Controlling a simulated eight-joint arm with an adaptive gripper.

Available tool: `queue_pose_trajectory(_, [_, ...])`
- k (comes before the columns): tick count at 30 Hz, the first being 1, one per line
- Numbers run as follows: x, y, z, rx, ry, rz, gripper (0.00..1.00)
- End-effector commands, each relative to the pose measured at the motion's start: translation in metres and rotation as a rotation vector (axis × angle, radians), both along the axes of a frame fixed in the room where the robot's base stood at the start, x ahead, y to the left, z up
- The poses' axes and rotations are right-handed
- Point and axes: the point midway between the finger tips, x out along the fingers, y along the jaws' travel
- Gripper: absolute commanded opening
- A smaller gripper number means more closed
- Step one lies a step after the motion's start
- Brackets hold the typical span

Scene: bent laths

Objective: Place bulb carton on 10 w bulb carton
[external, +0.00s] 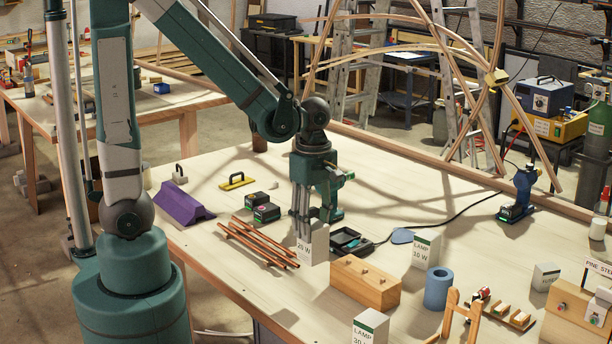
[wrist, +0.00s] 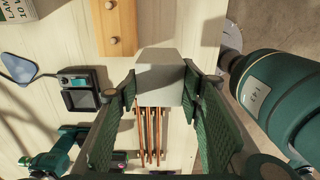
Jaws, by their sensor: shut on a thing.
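My gripper (external: 312,236) points down over the middle of the table and is shut on a pale bulb carton (external: 313,252), whose visible label reads "20 W". In the wrist view, the carton (wrist: 160,72) sits between the two green fingers of my gripper (wrist: 161,92). I cannot tell whether its bottom touches the table. The white 10 W bulb carton (external: 425,249), marked "LAMP 10 W", stands upright to the right, apart from my gripper. A corner of it shows at the top left of the wrist view (wrist: 18,10).
Copper rods (external: 258,244) lie just left of the held carton. A black open case (external: 347,240) and a blue pad (external: 401,236) lie to its right. A wooden block (external: 365,282), a blue cylinder (external: 438,288) and a 30 W carton (external: 370,329) stand nearer the front.

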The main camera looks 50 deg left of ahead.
Motion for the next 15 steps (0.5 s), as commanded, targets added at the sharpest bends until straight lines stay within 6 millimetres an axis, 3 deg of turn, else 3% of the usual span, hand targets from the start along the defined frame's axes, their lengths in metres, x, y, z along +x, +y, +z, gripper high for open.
queue_pose_trajectory(8, [0.055,-0.018,0.019,0.000,0.000,0.002,0.23])
queue_pose_trajectory(15, [0.119,-0.040,0.040,0.000,0.000,0.004,0.23])
